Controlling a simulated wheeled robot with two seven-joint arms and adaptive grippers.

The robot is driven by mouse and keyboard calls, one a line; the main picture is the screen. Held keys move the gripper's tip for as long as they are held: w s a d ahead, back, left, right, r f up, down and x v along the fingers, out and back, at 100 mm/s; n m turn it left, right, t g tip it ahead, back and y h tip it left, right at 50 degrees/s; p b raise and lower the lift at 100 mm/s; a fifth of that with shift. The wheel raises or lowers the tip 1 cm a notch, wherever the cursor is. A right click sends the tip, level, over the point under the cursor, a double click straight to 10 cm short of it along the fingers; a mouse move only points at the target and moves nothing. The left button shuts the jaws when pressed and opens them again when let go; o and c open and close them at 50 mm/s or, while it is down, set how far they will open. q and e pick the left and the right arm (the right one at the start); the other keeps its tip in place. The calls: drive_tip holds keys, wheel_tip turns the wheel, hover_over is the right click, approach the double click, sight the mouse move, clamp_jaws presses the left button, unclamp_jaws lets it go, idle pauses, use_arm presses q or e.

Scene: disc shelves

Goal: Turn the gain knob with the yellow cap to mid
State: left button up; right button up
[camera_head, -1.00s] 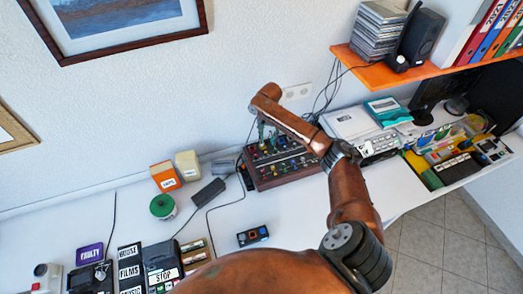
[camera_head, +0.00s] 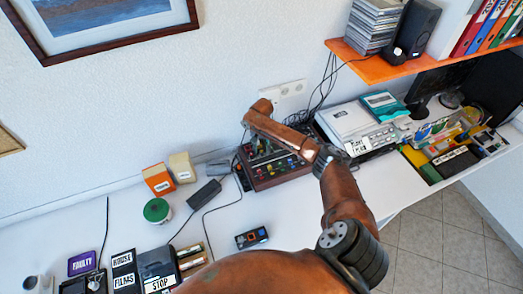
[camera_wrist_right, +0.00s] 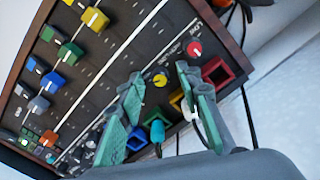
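The mixer (camera_head: 272,182), a dark panel with wooden sides and coloured knobs, sits on the white desk against the wall. In the right wrist view its panel (camera_wrist_right: 118,52) fills the left and middle. The yellow-capped gain knob (camera_wrist_right: 160,80) is small and round with a pointer line, below a red-capped knob (camera_wrist_right: 195,48). My right gripper (camera_wrist_right: 159,76) is open, its green fingers on either side of the yellow knob; I cannot tell whether they touch it. In the head view my right gripper (camera_head: 257,142) is small and partly hidden over the mixer. My left gripper is not in view.
Coloured sockets (camera_wrist_right: 217,71) and a cable plug (camera_wrist_right: 157,133) are close to the fingers. Yellow, green and blue slider caps stand farther left. A white device (camera_head: 350,124) is right of the mixer. An orange shelf (camera_head: 400,76) hangs above right.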

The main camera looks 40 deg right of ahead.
clamp_jaws()
idle(0.3)
idle(0.3)
